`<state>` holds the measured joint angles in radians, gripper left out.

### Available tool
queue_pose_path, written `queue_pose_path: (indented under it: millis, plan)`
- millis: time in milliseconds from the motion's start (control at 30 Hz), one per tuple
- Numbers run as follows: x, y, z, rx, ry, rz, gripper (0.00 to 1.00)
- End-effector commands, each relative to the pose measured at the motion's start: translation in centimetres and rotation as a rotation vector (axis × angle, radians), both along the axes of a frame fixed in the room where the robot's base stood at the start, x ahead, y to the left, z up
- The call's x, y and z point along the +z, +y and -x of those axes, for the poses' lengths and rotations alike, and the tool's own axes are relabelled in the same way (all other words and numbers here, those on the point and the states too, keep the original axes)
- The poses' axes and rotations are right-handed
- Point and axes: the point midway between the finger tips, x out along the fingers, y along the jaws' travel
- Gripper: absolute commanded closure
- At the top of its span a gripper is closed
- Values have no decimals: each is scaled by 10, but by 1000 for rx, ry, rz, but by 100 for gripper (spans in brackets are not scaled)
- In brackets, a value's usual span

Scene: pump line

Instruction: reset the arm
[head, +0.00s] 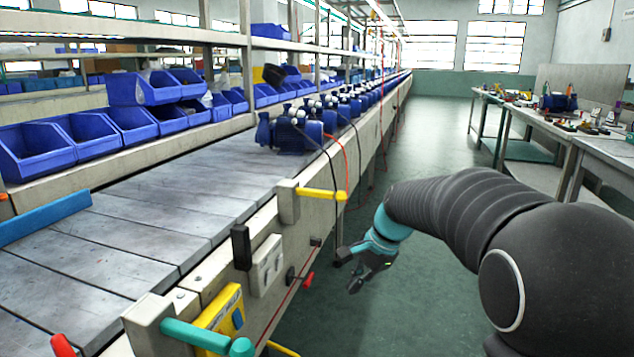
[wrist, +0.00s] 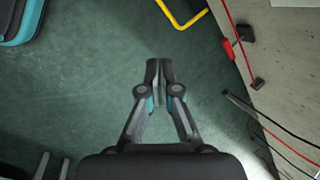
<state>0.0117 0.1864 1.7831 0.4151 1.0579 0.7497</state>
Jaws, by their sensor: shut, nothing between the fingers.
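My gripper (head: 352,270) hangs at the end of my dark arm, over the green floor beside the pump line. It points left towards the side of the line and looks apart from it. In the wrist view my gripper (wrist: 159,72) has its fingertips together with nothing between them, and the floor shows below.
The conveyor line (head: 150,215) with blue pumps (head: 295,130) and blue bins (head: 90,138) runs along the left. Yellow (head: 320,194) and teal (head: 195,334) handles stick out from its side. A workbench (head: 555,125) stands at the right. The aisle floor (head: 430,140) between is clear.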

Motion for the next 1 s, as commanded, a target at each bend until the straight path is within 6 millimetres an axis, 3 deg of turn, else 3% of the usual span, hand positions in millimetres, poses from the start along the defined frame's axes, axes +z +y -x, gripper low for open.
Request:
queue_pose_path:
  millis: [100, 300, 600, 800, 1000]
  plan:
    - [0, -16, 48, 233, -90, 122, 100]
    - [1, -39, 117, 539, -199, 288, 100]
    - [0, -62, 207, 816, -305, 479, 100]
    - [0, -72, 256, 849, -362, 563, 100]
    - [11, -72, 280, 831, -435, 606, 100]
